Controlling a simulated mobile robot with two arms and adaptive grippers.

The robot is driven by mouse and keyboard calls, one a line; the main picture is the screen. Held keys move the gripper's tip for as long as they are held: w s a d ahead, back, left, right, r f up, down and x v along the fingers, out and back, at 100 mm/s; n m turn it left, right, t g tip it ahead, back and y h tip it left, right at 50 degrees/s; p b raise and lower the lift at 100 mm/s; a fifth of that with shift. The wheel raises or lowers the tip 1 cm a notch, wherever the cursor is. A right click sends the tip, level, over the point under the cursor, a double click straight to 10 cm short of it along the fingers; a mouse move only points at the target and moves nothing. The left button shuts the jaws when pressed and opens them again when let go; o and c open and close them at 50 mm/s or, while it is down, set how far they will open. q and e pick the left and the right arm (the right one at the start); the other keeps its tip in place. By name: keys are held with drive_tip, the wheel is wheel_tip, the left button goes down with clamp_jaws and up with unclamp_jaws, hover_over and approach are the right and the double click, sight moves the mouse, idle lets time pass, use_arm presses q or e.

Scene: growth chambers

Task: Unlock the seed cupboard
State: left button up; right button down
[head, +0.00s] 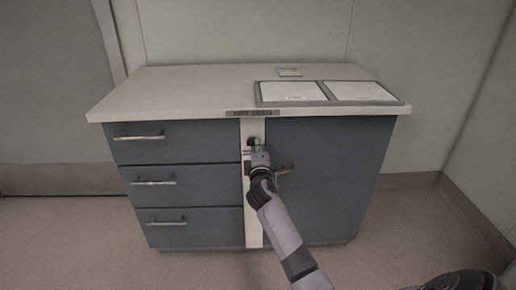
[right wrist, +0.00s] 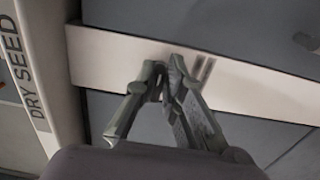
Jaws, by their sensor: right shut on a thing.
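The seed cupboard (head: 325,200) is a blue-grey cabinet with a plain door on the right and a white upright strip (head: 252,225) beside it. A dark label (head: 252,113) tops the strip; in the right wrist view the label (right wrist: 27,75) reads DRY SEED. My right gripper (head: 256,148) is at the upper part of the strip. In the right wrist view its fingertips (right wrist: 165,72) come together in front of the strip (right wrist: 230,70). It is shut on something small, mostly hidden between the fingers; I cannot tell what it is. My left gripper is not in view.
Several drawers with bar handles (head: 153,183) fill the cabinet's left side. A brownish handle-like part (head: 284,169) shows just right of my gripper. Two framed white panels (head: 291,92) (head: 360,91) and a small card (head: 289,72) lie on the white top. The floor left is clear.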

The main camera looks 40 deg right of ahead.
drive_tip(key=c, duration=1.7)
unclamp_jaws()
drive_tip(key=shift+s, duration=0.1)
drive_tip(key=v, duration=1.2)
drive_tip(key=shift+f, duration=0.1)
